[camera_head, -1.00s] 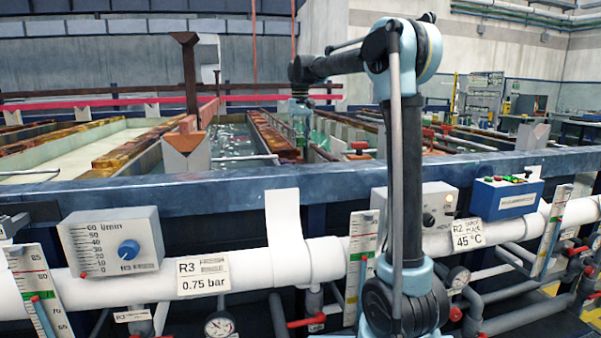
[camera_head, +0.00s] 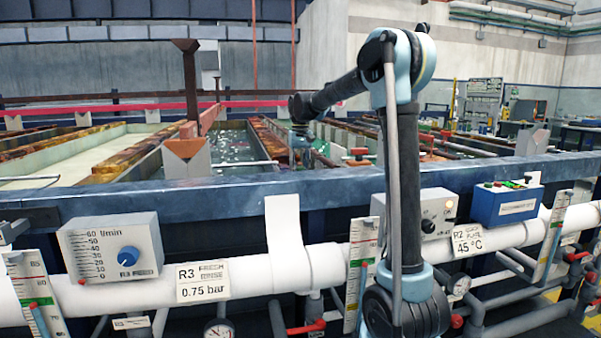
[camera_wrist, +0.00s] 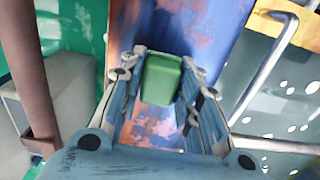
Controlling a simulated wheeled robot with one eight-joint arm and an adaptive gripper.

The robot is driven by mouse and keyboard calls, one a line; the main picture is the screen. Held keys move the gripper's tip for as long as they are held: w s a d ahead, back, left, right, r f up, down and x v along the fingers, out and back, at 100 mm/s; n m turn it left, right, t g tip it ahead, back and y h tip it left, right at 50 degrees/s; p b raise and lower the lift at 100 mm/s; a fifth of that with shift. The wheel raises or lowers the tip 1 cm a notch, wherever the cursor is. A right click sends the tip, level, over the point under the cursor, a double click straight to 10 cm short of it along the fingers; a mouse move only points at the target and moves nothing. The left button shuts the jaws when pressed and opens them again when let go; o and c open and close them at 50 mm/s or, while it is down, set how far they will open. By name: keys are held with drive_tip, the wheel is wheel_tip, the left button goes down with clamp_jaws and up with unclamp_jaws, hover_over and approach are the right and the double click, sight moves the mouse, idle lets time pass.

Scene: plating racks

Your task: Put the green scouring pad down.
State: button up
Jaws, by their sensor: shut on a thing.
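The green scouring pad (camera_wrist: 162,79) is a small green block in the wrist view. It sits between the two fingers of my gripper (camera_wrist: 162,75), which is shut on it. Beneath it is a blue, rust-patched surface (camera_wrist: 190,30), a long flat strip running up the picture. I cannot tell whether the pad touches that surface. In the head view my gripper (camera_head: 302,150) is over the tank area behind the blue front rail. The pad cannot be made out clearly there.
A brown post (camera_wrist: 30,70) and a grey block stand left of the gripper in the wrist view. A bent metal pipe (camera_wrist: 265,65) and water lie to the right. In the head view, the blue rail (camera_head: 100,205) crosses in front of the tanks.

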drive_tip(key=shift+s+f, duration=0.15)
drive_tip(key=shift+f, duration=0.2)
drive_tip(key=shift+s+f, duration=0.1)
drive_tip(key=o, duration=0.9)
drive_tip(key=shift+o, duration=0.5)
drive_tip(key=shift+f, duration=0.2)
drive_tip(key=shift+r, duration=0.1)
drive_tip(key=shift+w+r, duration=0.1)
drive_tip(key=shift+w, duration=0.1)
